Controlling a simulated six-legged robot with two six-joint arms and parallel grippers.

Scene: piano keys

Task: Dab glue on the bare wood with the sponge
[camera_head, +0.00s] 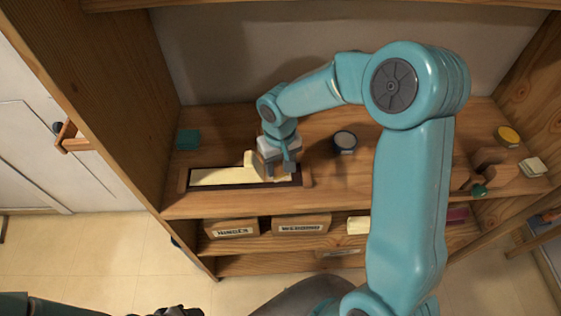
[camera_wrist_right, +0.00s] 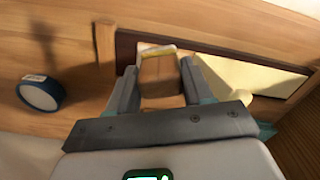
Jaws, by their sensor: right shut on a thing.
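My right gripper (camera_head: 276,172) is low over the right part of a long wooden holder (camera_head: 307,178) on the shelf. It is shut on a tan block with a pale yellow edge (camera_wrist_right: 158,75), which looks like the sponge. A pale key-like piece (camera_head: 215,176) lies in the holder, left of the gripper; it also shows in the wrist view (camera_wrist_right: 250,76). The gripper hides part of it, and I cannot tell whether the block touches it. A round pot (camera_head: 344,140) stands right of the holder. Only a dark part of my left gripper (camera_head: 178,312) shows at the bottom edge.
A teal square (camera_head: 188,139) lies at the shelf's left. Brown blocks (camera_head: 489,156), a yellow round thing (camera_head: 508,135), a pale pad (camera_head: 533,167) and a green-topped thing (camera_head: 480,190) are at the right. Labelled boxes (camera_head: 302,224) sit on the shelf below.

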